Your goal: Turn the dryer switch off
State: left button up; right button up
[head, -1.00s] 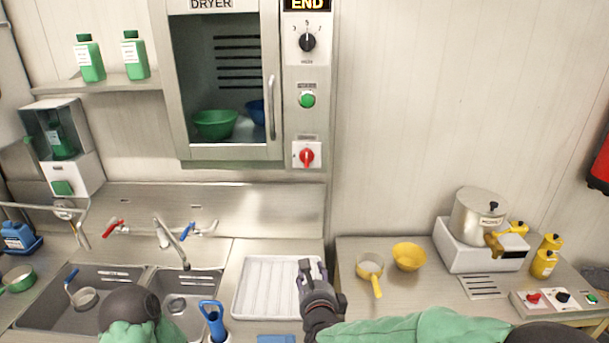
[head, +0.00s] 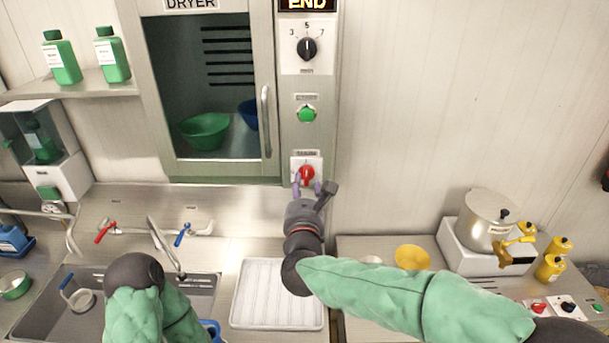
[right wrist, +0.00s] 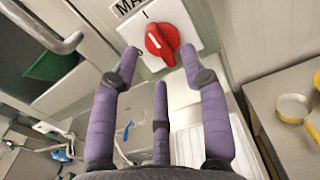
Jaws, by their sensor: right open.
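The dryer switch (head: 306,174) is a red rotary knob on a white plate, low on the dryer's control panel. In the right wrist view the knob (right wrist: 161,42) shows a white line, and a mark "I" stands on the plate beside it. My right gripper (head: 313,190) is open just below the knob. In the right wrist view the purple fingers of my right gripper (right wrist: 160,60) are spread, with the knob ahead between the upper tips; contact cannot be told. The dryer (head: 207,95) is closed, with bowls inside. My left gripper is out of view.
A green button (head: 306,114) and a black dial (head: 306,48) sit above the switch. The dryer's door handle (head: 266,120) is to its left. A white drying tray (head: 278,315), a sink and a faucet (head: 166,243) lie below. The wall to the right is clear.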

aim_at(306, 175)
jog(key=w+p, duration=0.1)
jog(key=w, duration=0.3)
jog(key=shift+s, duration=0.15)
grip_shut()
